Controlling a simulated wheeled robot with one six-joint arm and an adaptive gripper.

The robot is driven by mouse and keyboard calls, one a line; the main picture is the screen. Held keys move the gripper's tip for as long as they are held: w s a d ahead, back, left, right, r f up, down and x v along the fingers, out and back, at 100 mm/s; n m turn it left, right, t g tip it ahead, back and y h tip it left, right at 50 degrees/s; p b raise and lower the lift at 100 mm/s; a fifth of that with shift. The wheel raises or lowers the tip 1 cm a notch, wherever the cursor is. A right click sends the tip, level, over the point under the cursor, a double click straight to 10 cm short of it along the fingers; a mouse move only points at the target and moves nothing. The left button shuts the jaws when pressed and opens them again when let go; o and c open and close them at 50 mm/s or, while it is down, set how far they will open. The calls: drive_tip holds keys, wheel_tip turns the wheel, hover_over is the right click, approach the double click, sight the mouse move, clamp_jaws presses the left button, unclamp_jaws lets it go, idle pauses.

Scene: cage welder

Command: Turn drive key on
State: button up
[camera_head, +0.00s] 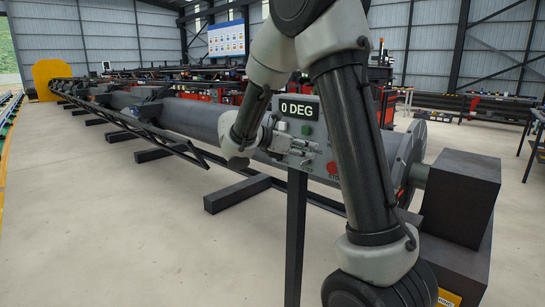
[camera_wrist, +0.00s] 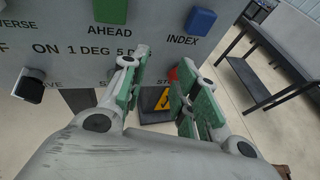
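The control panel (camera_wrist: 150,30) fills the upper left of the wrist view; in the head view it is the grey box (camera_head: 313,128) on a post. The drive key (camera_wrist: 32,86) is a dark knob with a pale top at the wrist view's left edge, below the OFF and ON marks; its exact angle is hard to tell. My gripper (camera_wrist: 163,72) is open, its green-padded fingers apart and to the right of the key, nothing seen between them. In the head view my gripper (camera_head: 297,148) is in front of the panel, and the key cannot be made out.
A green AHEAD button (camera_wrist: 110,10) and a blue INDEX button (camera_wrist: 200,21) are above my fingers. A red stop button (camera_head: 332,167) is low on the panel. The display (camera_head: 299,108) reads 0 DEG.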

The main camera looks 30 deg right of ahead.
drive_tip(key=w+a+f+n+t+h, duration=0.25)
drive_tip(key=w+a+f+n, duration=0.2)
drive_tip(key=w, duration=0.25)
drive_tip(key=w+a+f+n+t+h, duration=0.1)
drive_tip(key=w+a+f+n+t, duration=0.2)
drive_tip(key=w+n, duration=0.3)
drive_tip(key=shift+m+t+y, duration=0.25)
drive_tip(key=shift+m+t, duration=0.1)
drive_tip(key=x, duration=0.7)
drive_tip(key=shift+w+d+r, duration=0.1)
drive_tip(key=shift+w, duration=0.35)
clamp_jaws()
